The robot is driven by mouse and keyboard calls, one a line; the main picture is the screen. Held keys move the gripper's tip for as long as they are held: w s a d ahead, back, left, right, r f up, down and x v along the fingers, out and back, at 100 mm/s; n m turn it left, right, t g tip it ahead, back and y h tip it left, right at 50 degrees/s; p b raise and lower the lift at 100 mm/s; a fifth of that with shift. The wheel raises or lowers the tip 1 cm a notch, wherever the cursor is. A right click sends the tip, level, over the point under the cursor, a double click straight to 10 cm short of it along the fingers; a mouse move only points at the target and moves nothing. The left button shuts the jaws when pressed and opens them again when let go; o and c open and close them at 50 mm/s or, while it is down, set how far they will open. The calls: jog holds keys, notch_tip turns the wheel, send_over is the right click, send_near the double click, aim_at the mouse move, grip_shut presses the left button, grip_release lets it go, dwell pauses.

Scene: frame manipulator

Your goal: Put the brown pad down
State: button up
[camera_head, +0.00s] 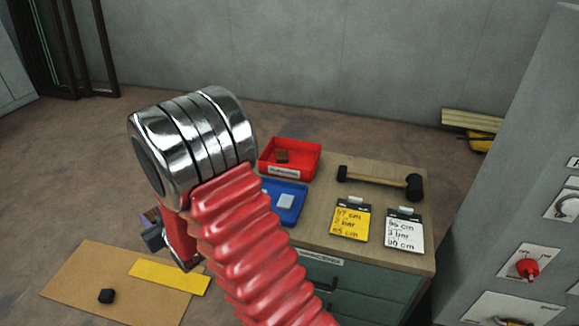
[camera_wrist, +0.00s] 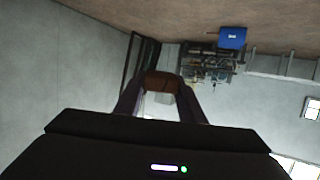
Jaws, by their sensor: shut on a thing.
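My gripper (camera_wrist: 160,100) is shut on a brown pad (camera_wrist: 160,80), which sits between the fingertips in the wrist view. In the head view my gripper (camera_head: 156,232) is mostly hidden behind my red arm, left of the workbench, and the held pad is hard to make out there. A red tray (camera_head: 304,164) with a label stands on the bench top and holds a similar brown piece (camera_head: 283,156). A blue tray (camera_head: 294,214) in front of it holds a pale pad (camera_head: 286,202).
The bench (camera_head: 312,232) also bears a mallet (camera_head: 380,180), a yellow note board (camera_head: 350,220) and a white one (camera_head: 404,232). A grey panel with a red knob (camera_head: 528,268) stands right.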

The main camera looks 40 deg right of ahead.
jog(key=w+d+r+m+h, duration=0.1)
jog(key=d+r, duration=0.3)
jog(key=d, duration=0.9)
jog(key=w+d+r+h, duration=0.1)
jog(key=w+d+r, duration=0.15)
jog(key=d, duration=1.05)
jog(key=s+d+r+h, duration=0.1)
jog(key=s+d+r, duration=0.1)
jog(key=s+d, duration=0.3)
jog(key=s+d+r+m, duration=0.1)
jog(key=s+d, duration=0.3)
jog(key=d, duration=0.9)
jog(key=s+d+r+m+h, duration=0.1)
jog(key=s+d+r, duration=0.2)
jog(key=d, duration=0.6)
jog(key=s, duration=0.2)
jog(key=shift+s+d+t+h, duration=0.2)
jog(key=shift+s+t+h, duration=0.1)
jog(key=shift+f, duration=0.1)
notch_tip(320, 180, down, 6)
jog(key=shift+f, duration=0.1)
jog(key=shift+f, duration=1.85)
